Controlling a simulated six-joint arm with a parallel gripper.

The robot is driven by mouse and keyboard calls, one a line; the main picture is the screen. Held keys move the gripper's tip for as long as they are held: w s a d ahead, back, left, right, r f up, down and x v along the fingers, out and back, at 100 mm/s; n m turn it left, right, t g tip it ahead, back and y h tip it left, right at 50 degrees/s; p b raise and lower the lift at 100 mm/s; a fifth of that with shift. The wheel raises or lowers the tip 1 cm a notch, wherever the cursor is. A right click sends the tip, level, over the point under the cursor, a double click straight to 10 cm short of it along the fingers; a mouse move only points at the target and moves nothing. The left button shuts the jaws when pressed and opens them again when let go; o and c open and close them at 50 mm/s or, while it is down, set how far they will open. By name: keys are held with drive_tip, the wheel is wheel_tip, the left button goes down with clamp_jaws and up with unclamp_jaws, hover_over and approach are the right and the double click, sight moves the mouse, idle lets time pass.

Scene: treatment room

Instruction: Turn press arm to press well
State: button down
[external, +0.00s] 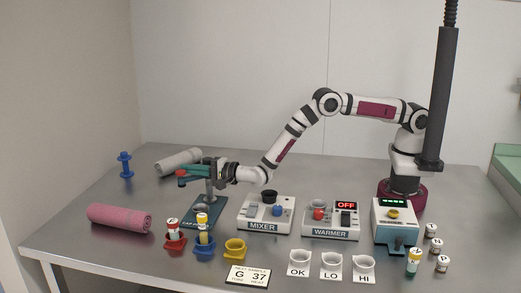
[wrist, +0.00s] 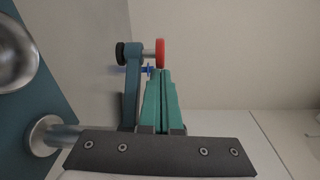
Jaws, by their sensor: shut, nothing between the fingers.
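The cap press (external: 205,216) has a blue base, an upright metal post and a blue-grey press arm. The press arm (wrist: 131,90) ends in a red knob (wrist: 160,52) and a black pad (wrist: 120,53). A round metal piece, seemingly the press well (wrist: 14,55), lies on the base, off to one side of the arm's end. My gripper (wrist: 161,72) has green fingers, shut and empty, alongside the press arm near the knob. I cannot tell if they touch it.
The mixer (external: 264,216) and warmer (external: 331,222) stand right of the press. Red (external: 175,243), blue (external: 205,246) and yellow (external: 235,249) holders stand in front; vials stand in red and blue. A pink roll (external: 118,218) lies left, a grey roll (external: 178,162) behind.

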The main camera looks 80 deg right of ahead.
sight(182, 175)
drive_tip(key=shift+s+a+n+y, duration=0.15)
drive_tip(key=shift+n+y, duration=0.25)
drive_tip(key=shift+y, duration=0.2)
drive_tip(key=shift+s+a+n+y, duration=0.15)
drive_tip(key=shift+n+y, duration=0.25)
drive_tip(key=shift+y, duration=0.2)
drive_tip(key=shift+s+a+n+y, duration=0.15)
drive_tip(key=shift+n+y, duration=0.2)
drive_tip(key=shift+y, duration=0.2)
drive_tip(key=shift+s+a+n+y, duration=0.1)
drive_tip(key=shift+n+y, duration=0.25)
drive_tip(key=shift+y, duration=0.2)
drive_tip(key=n+y, duration=0.1)
drive_tip(key=s+n+g+y, duration=0.1)
drive_tip(key=y, duration=0.1)
drive_tip(key=a+n+g+y, duration=0.1)
drive_tip(key=shift+s+a+y, duration=0.1)
drive_tip(key=shift+s+y, duration=0.2)
drive_tip(key=shift+y, duration=0.1)
drive_tip(key=shift+s+a, duration=0.15)
drive_tip(key=shift+s, duration=0.45)
